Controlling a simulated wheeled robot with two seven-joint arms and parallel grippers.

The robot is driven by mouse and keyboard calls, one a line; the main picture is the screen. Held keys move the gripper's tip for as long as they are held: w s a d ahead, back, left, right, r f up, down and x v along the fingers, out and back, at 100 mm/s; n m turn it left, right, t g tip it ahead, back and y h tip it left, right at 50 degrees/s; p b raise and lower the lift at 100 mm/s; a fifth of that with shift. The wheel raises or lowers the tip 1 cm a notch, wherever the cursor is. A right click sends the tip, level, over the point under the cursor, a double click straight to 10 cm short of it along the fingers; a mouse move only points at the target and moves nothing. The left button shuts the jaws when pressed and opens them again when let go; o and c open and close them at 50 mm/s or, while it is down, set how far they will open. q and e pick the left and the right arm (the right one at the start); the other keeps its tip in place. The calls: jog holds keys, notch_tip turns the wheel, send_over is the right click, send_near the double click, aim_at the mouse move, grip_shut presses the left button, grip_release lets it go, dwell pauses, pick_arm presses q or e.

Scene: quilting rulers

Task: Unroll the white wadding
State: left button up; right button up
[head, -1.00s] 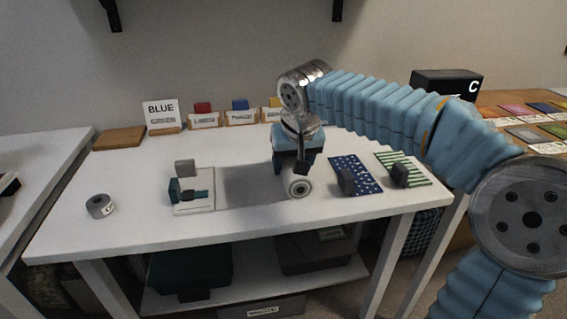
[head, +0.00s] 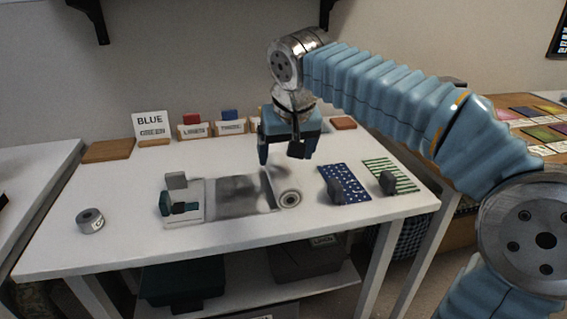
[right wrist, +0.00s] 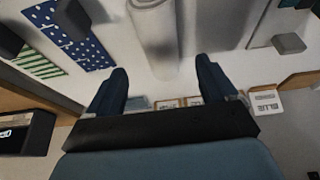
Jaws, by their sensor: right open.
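The white wadding is a roll (head: 290,199) lying on the table, its spiral end facing me. In the right wrist view the roll (right wrist: 156,38) is a pale cylinder just beyond the fingertips. A grey rectangular patch (head: 238,200) lies directly left of it; I cannot tell whether this is unrolled wadding or a mat. My right gripper (head: 284,154) is open and empty, fingers pointing down, above and behind the roll and apart from it. Its two fingers (right wrist: 162,75) stand wide in the wrist view. My left gripper is not in view.
A white plate with a teal and grey clamp-like object (head: 183,208) sits left of the patch. Blue dotted fabric (head: 352,183) and green striped fabric (head: 404,178), each with a dark block, lie right. A grey tape roll (head: 90,220) stands far left. Labelled cards line the back.

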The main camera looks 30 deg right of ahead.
jog(key=v, duration=0.6)
jog(key=shift+f+p, duration=0.1)
jog(key=shift+p, duration=0.3)
